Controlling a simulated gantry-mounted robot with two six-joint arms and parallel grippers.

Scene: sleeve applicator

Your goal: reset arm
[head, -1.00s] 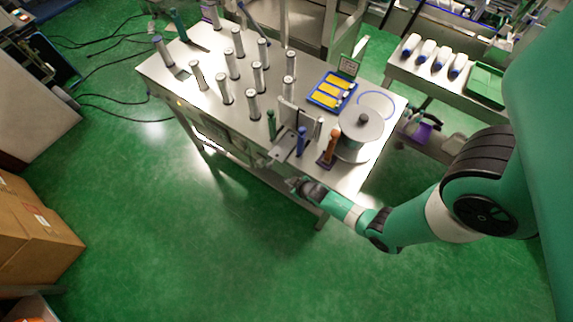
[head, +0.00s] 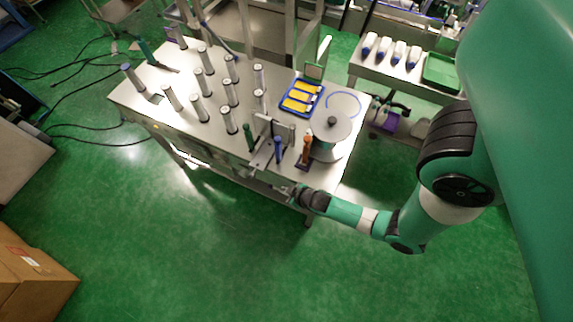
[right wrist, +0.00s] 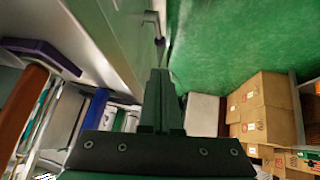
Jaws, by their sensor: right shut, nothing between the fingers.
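My right arm comes in from the right in the head view. Its gripper (head: 284,190) is at the near edge of the steel table (head: 215,140), beside the small fixture with the blue and orange handles. In the right wrist view the gripper fingers (right wrist: 160,100) are together with nothing between them. The orange handle (head: 306,149) and blue handle (head: 278,148) stand upright near the gripper; both also show at the left of the right wrist view. My left gripper is not in view.
Several upright cylinders (head: 228,120) stand on the table. A blue tray with yellow pieces (head: 301,97) and a large grey reel (head: 331,138) are at its right. A side table holds white bottles (head: 399,52) and a green tray (head: 441,72). Cardboard boxes (head: 30,275) stand lower left; green floor is clear between.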

